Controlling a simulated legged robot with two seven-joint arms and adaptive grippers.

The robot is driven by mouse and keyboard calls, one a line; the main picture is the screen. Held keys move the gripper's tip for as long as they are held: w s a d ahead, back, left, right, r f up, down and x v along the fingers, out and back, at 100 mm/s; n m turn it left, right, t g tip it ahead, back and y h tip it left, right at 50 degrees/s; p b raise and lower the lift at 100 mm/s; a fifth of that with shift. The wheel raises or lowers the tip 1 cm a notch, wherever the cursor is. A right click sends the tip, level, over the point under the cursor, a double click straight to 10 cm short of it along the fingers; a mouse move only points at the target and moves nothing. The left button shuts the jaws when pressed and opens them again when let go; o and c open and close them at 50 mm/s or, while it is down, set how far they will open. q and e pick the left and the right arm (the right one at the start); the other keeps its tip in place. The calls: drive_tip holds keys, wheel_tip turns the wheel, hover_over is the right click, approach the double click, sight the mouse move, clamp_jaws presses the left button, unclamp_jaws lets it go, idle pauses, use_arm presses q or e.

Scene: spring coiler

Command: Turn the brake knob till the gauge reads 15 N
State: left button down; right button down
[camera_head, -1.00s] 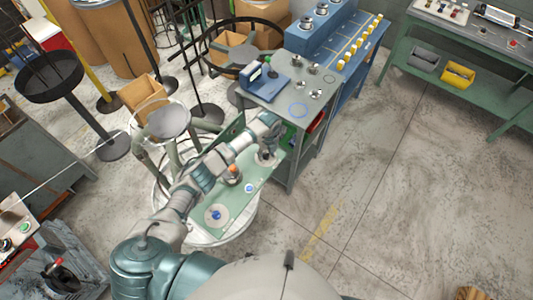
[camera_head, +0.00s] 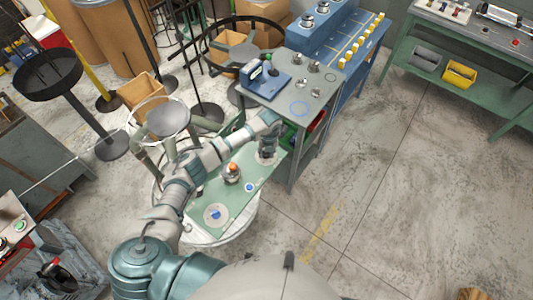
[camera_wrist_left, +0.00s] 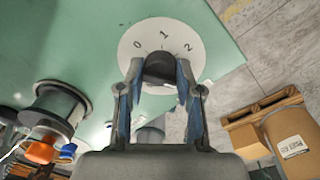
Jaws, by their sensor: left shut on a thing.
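The brake knob (camera_wrist_left: 160,68) is a dark round knob on a white dial (camera_wrist_left: 134,46) marked 0, 1, 2 in the left wrist view. My left gripper (camera_wrist_left: 160,88) is shut around it, one finger on each side. In the head view my left gripper (camera_head: 268,148) stands over the white dial (camera_head: 260,159) at the far end of a green panel (camera_head: 236,197) and hides the knob. A round white face (camera_head: 216,215) with a blue mark sits at the panel's near end. It may be the gauge; no reading is legible. My right gripper is out of view.
A spool with an orange top (camera_head: 232,173) stands on the panel beside my arm; the spool (camera_wrist_left: 58,105) is left of the gripper in the wrist view. A grey bench (camera_head: 318,90) with a blue device (camera_head: 262,80) is beyond.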

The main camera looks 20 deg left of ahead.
sight(267, 154)
use_arm(q)
drive_tip(key=m+b, duration=0.2)
drive_tip(key=m, duration=0.3)
drive_tip(key=shift+a+f+m+b, duration=0.1)
drive_tip(key=shift+m+b, duration=0.2)
drive_tip(key=shift+b, duration=0.1)
drive_tip(key=shift+m+b, duration=1.15)
drive_tip(key=shift+m, duration=0.95)
drive_tip(key=c, duration=0.8)
unclamp_jaws()
drive_tip(key=r, duration=1.2)
drive_tip(key=shift+s+d, duration=0.15)
drive_tip(key=shift+d, duration=0.1)
